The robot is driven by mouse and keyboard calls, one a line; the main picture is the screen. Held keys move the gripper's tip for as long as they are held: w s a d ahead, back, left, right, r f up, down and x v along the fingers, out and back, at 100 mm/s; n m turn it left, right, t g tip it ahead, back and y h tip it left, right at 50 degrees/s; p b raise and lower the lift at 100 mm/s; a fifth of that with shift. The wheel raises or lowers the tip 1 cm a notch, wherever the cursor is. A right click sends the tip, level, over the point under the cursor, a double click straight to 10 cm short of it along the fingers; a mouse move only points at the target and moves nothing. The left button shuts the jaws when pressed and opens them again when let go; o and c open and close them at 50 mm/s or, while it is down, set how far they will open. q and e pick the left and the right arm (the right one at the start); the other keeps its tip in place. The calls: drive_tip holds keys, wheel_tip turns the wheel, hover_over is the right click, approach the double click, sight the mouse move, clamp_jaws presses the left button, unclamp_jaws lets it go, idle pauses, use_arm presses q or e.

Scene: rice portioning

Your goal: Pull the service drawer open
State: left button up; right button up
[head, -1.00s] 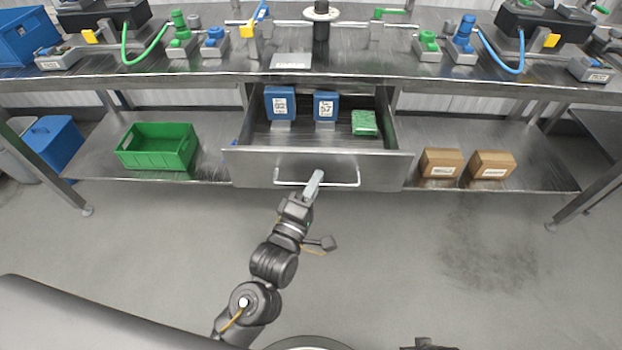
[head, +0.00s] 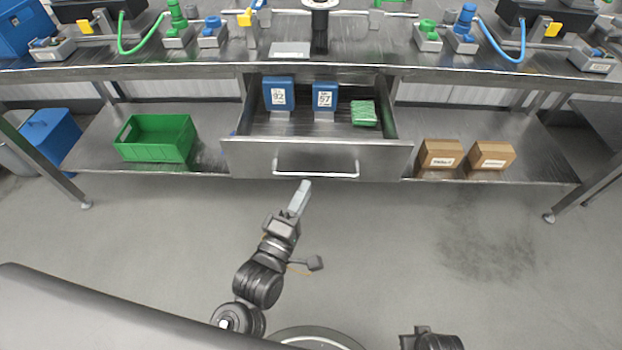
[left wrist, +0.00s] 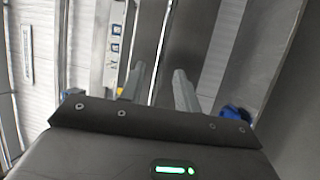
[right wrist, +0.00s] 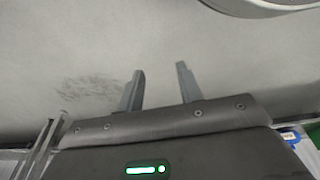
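The grey metal service drawer (head: 250,158) under the table stands pulled out, its inside showing from above. Its bar handle (head: 316,176) runs across the front. My right gripper is open and empty over bare floor in the right wrist view (right wrist: 160,72). In the head view only part of the right arm shows at the bottom edge.
The drawer holds two blue labelled containers (head: 278,94) and a green packet (head: 364,114). A green crate (head: 155,152) stands on the lower shelf at left, two cardboard boxes (head: 440,154) at right. The worktop (head: 150,70) overhangs the drawer. The floor in front is clear.

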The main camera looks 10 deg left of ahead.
use_arm(q)
drive_tip(key=shift+v, duration=2.4)
use_arm(e)
drive_tip(key=shift+w+r, duration=0.1)
drive_tip(key=shift+r, duration=0.3)
drive_tip(key=shift+d, duration=0.15)
